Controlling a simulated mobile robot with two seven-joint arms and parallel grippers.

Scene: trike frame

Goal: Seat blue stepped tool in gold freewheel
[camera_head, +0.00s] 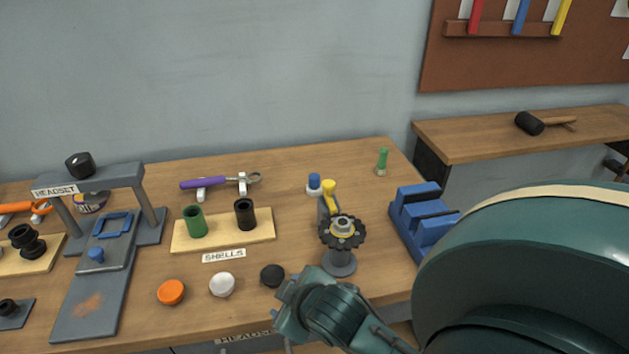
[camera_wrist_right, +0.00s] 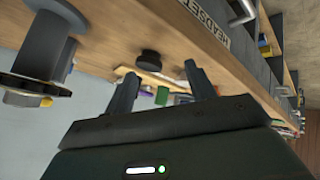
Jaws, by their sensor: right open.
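The gold freewheel (camera_head: 343,225) with a dark toothed rim sits on top of a grey stand (camera_head: 340,263) near the front right of the bench. The stand and freewheel (camera_wrist_right: 38,92) also show at the left of the right wrist view. A small blue-topped piece (camera_head: 314,181), probably the blue stepped tool, stands in a white holder behind the freewheel. My right gripper (camera_wrist_right: 160,72) is open, with nothing visible between its fingers. In the head view its arm reaches in from the lower right, in front of the stand, and its fingertips are hidden. My left gripper is not in view.
A yellow-handled tool (camera_head: 328,192) stands right behind the freewheel. Orange, white and black round caps (camera_head: 272,275) lie along the front. A shells board (camera_head: 225,232) and the headset stand (camera_head: 105,178) are left.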

